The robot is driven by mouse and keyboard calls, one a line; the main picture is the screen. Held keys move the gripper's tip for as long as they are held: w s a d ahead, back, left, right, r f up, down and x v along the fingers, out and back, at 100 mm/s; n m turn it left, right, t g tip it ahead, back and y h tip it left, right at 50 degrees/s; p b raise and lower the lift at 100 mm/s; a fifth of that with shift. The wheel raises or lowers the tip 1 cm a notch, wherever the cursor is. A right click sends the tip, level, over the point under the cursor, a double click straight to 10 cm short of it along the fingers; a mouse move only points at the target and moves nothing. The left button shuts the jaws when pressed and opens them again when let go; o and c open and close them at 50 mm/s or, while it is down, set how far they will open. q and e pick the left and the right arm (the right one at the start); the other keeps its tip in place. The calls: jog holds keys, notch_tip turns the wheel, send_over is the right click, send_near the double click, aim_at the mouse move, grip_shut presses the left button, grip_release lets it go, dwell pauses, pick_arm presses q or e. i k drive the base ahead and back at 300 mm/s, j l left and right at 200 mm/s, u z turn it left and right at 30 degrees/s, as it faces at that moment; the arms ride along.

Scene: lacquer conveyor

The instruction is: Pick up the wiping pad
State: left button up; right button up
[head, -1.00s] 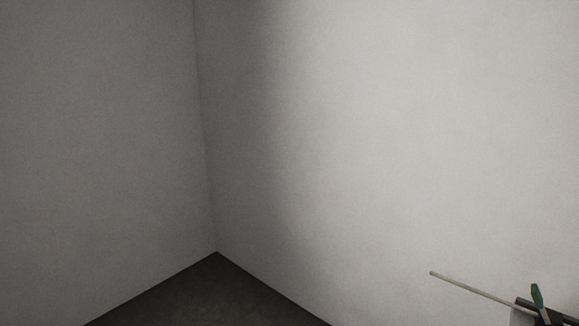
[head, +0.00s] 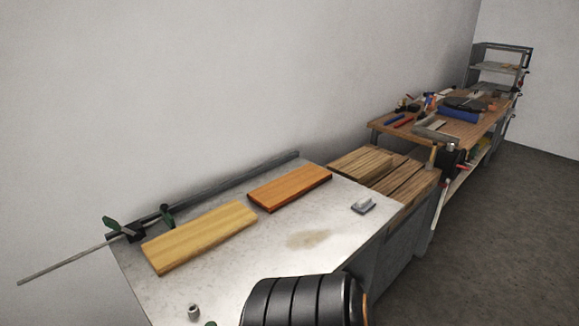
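A small block with a pale top and grey base, likely the wiping pad (head: 363,206), lies near the right edge of a light-topped table (head: 250,255). Nothing touches it. A brown stain (head: 309,239) marks the tabletop to its lower left. Neither of my grippers is in view.
A yellowish board (head: 200,237) and an orange-brown board (head: 290,187) lie on the table. A clamp (head: 125,230) and a long thin rod (head: 65,263) are at its left end. A small grey cylinder (head: 194,312) stands near the front. A cluttered wooden workbench (head: 480,132) stands beyond.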

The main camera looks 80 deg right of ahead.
aim_at(363, 205)
jog(key=z, duration=3.15)
jog(key=i+z, duration=0.9)
